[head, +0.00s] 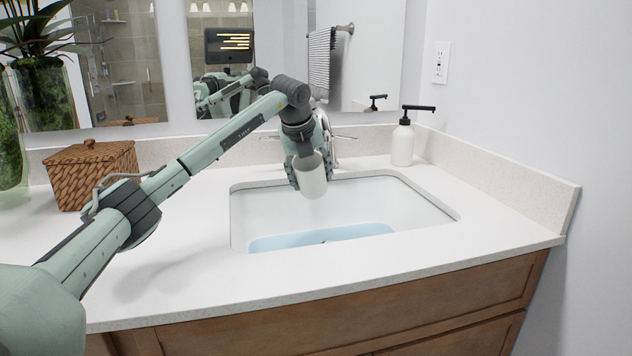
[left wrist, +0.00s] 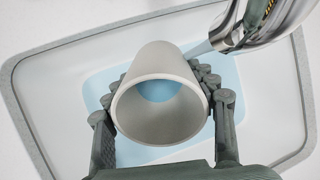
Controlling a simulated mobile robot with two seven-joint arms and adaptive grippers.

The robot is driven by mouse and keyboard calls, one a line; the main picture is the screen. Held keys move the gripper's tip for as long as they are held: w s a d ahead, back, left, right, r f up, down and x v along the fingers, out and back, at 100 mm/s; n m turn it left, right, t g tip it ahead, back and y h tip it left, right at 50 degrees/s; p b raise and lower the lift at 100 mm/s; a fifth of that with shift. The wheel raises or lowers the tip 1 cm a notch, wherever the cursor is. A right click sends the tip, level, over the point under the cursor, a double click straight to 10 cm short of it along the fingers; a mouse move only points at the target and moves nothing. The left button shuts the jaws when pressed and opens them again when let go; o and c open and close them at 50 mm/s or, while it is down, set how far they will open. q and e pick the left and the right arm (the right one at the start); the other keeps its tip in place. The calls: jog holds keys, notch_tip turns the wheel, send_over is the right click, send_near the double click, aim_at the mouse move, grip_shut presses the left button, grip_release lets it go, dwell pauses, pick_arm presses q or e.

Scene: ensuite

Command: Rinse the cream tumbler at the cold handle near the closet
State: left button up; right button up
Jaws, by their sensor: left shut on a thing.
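The cream tumbler (head: 311,180) is over the back part of the sink basin (head: 262,210), in front of the faucet (head: 325,130). My left gripper (head: 310,170) is shut around its sides. In the left wrist view the tumbler (left wrist: 160,120) has its mouth towards the camera, with a pale blue patch inside. The metal spout (left wrist: 228,30) is just beyond it at the upper right; a pale blue strip shows near its tip. The faucet's right handle (head: 345,137) shows; the left one is partly behind my arm. Pale blue water (head: 320,237) covers the basin floor. My right gripper is out of view.
A white soap dispenser (head: 402,143) stands right of the faucet. A woven basket (head: 90,172) and glass vases with plants (head: 45,95) stand at left. A mirror (head: 365,60) and backsplash (head: 500,170) bound the counter. The front counter (head: 190,290) is clear.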

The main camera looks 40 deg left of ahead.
aim_at(303, 183)
pick_arm(q)
jog(key=shift+s+d+b, duration=0.25)
jog(key=shift+s+b, duration=0.1)
jog(key=shift+s, duration=0.5)
jog(key=shift+s+d+b, duration=0.25)
jog(key=shift+s+b, duration=0.15)
jog(key=shift+s, duration=0.45)
jog(key=shift+s+d+b, duration=0.25)
jog(key=shift+s+b, duration=0.1)
jog(key=shift+s, duration=0.5)
jog(key=s+d+r+p, duration=0.1)
jog(key=s+r, duration=0.3)
jog(key=s, duration=0.1)
jog(key=shift+d, duration=0.25)
jog(key=shift+w, duration=0.1)
